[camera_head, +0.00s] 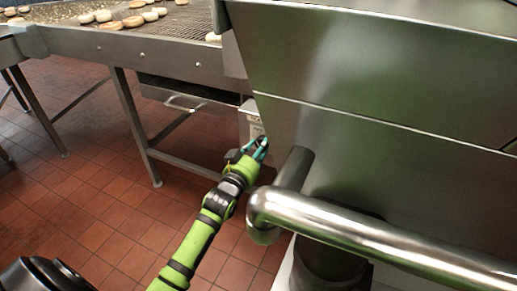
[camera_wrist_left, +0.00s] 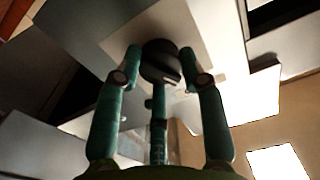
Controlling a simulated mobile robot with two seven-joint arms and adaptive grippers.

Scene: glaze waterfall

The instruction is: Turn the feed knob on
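The feed knob (camera_wrist_left: 160,62) is round and black, with a pale mark on its face, and is mounted on a light panel in the left wrist view. My left gripper (camera_wrist_left: 160,57) has its green fingers around it, with the tips against its two sides and a third finger below. In the head view my left gripper (camera_head: 260,147) is at the small grey control box (camera_head: 251,122) under the machine, and its fingers mostly hide the knob. My right gripper is not in view.
A large steel housing (camera_head: 360,90) fills the right side, with a thick steel pipe (camera_head: 350,225) close to the right of my left arm. A conveyor (camera_head: 150,50) carrying several round pastries (camera_head: 133,21) runs at the upper left. Red tiled floor (camera_head: 90,200) is clear below.

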